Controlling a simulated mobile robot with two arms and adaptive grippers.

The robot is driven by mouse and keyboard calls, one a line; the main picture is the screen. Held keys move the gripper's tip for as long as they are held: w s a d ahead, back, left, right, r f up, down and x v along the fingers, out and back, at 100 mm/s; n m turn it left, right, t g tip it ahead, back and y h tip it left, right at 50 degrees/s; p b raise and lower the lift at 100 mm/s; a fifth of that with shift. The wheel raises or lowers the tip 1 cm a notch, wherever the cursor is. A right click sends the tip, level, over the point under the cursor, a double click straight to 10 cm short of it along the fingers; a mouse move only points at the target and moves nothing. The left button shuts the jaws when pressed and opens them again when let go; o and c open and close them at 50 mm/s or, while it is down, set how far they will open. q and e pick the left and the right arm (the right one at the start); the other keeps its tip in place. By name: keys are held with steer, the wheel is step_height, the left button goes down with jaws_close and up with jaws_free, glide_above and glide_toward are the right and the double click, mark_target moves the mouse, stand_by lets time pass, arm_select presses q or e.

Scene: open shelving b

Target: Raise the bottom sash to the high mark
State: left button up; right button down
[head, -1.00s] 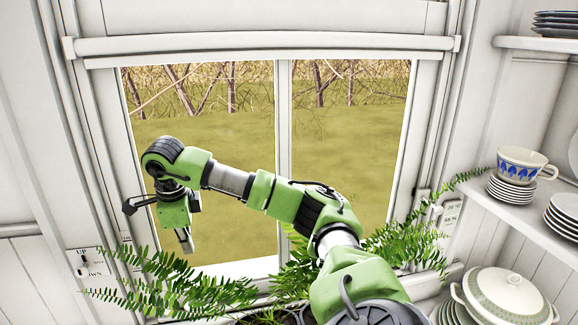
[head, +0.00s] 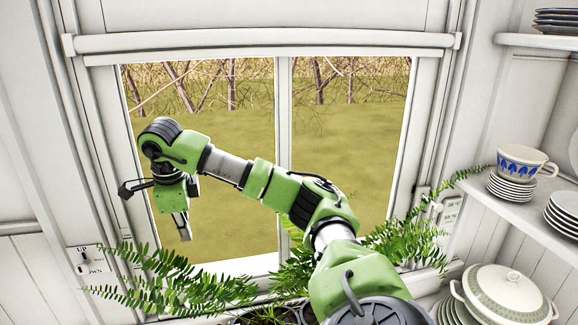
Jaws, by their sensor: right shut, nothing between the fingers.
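The window's bottom sash (head: 283,130) is a white frame with two panes and a middle bar. It stands behind my right arm, and its lower edge is partly hidden by the arm and fern leaves. My right gripper (head: 184,232) hangs in front of the left pane, pointing down, shut and empty. It is above the left end of the sash's bottom rail (head: 230,268) and appears apart from it. A switch plate marked UP and DOWN (head: 88,262) is on the wall at the lower left. No high mark can be made out. My left gripper is not in view.
Ferns (head: 165,280) grow in pots along the sill, below the gripper. Shelves at the right hold a blue-patterned cup (head: 522,160), small stacked plates (head: 511,188), more plates and a lidded tureen (head: 503,292). The window's left side is open in front.

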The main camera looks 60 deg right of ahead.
step_height(320, 180, up, 18)
steer(key=shift+f, duration=0.15)
stand_by(2.7)
steer(key=c, duration=2.4)
jaws_free()
steer(key=shift+c, duration=0.2)
step_height(320, 180, up, 12)
steer(key=s+a, duration=0.1)
steer(key=shift+s+a+f, duration=0.15)
steer(key=shift+s+a, duration=0.1)
steer(key=shift+a, duration=0.15)
steer(key=shift+f, duration=0.1)
